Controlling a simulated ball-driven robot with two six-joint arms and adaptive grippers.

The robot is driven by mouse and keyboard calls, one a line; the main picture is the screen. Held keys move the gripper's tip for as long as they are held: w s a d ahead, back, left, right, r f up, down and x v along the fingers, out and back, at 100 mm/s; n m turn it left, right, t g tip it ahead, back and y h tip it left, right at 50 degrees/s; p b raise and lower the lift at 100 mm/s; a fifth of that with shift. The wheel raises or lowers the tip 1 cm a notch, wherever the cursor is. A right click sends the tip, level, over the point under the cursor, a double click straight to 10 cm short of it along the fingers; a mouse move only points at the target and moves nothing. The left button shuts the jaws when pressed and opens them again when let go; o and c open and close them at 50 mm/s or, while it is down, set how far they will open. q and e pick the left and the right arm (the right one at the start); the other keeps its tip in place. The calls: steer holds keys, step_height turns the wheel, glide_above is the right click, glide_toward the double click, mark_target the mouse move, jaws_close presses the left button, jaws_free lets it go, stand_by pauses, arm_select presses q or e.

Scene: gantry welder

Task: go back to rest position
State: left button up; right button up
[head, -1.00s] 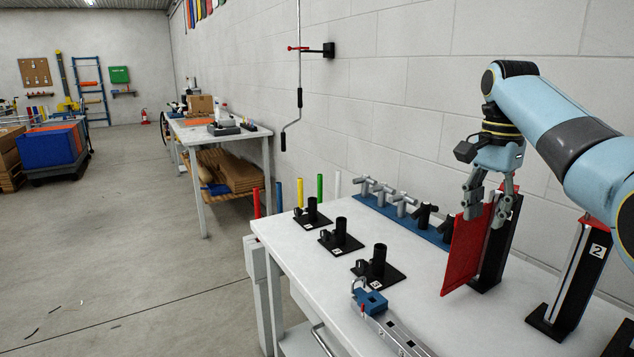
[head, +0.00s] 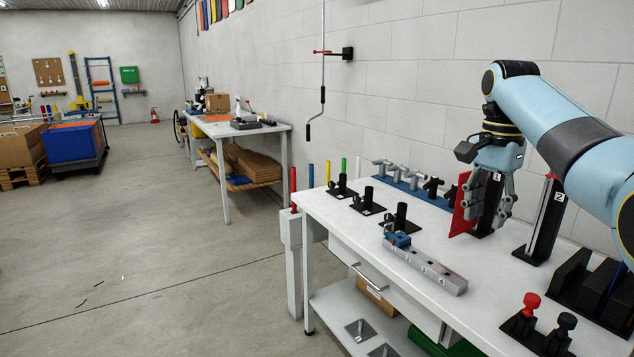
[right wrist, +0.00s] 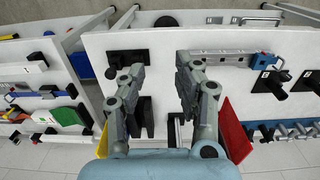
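My right gripper (head: 487,208) is open, its two grey fingers pointing down over the right part of the white workbench (head: 345,222). In the right wrist view the fingers (right wrist: 158,75) are spread with nothing between them. In the head view the gripper overlaps a red panel (head: 462,210) and a black stand labelled 1 (head: 494,177). In the right wrist view the red panel (right wrist: 236,130) lies outside the right finger, and a yellow panel (right wrist: 101,140) shows outside the left finger. My left gripper is in neither view.
Black holders (head: 400,220), a blue rack of grey and black fittings (head: 400,180), and a metal rail with a blue clamp (head: 430,268) are on the bench. A stand labelled 2 (head: 541,222) and a red-knobbed piece (head: 530,304) stand right. Open floor (head: 150,260) lies left.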

steer(key=s+f+g+b, duration=0.25)
steer(key=s+f, duration=0.75)
steer(key=f, duration=0.5)
steer(key=s+f+n+g+b, duration=0.1)
steer(key=s+f+b, duration=0.2)
steer(key=s+f, duration=0.9)
steer(key=s+f+g+b, duration=0.25)
steer(key=s+f, duration=0.55)
steer(key=f, duration=0.9)
steer(key=s+f+n+t+b, duration=0.1)
steer(key=s+f+n+b, duration=0.1)
steer(key=s+f, duration=0.8)
steer(key=s+f+n+t+b, duration=0.1)
steer(key=s+f+n+b, duration=0.35)
steer(key=s, duration=0.95)
steer(key=s+f+n+t+b, duration=0.1)
steer(key=s+f, duration=0.9)
steer(key=s, duration=0.2)
arm_select(q)
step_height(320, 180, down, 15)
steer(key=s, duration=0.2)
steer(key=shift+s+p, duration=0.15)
steer(key=shift+p, duration=0.3)
arm_select(e)
steer(key=w+f+n+t, duration=0.1)
steer(key=w+n+t, duration=0.3)
steer(key=w, duration=0.2)
steer(key=shift+w+d+h, duration=0.2)
steer(key=shift+d+h, duration=0.1)
steer(key=shift+d, duration=0.1)
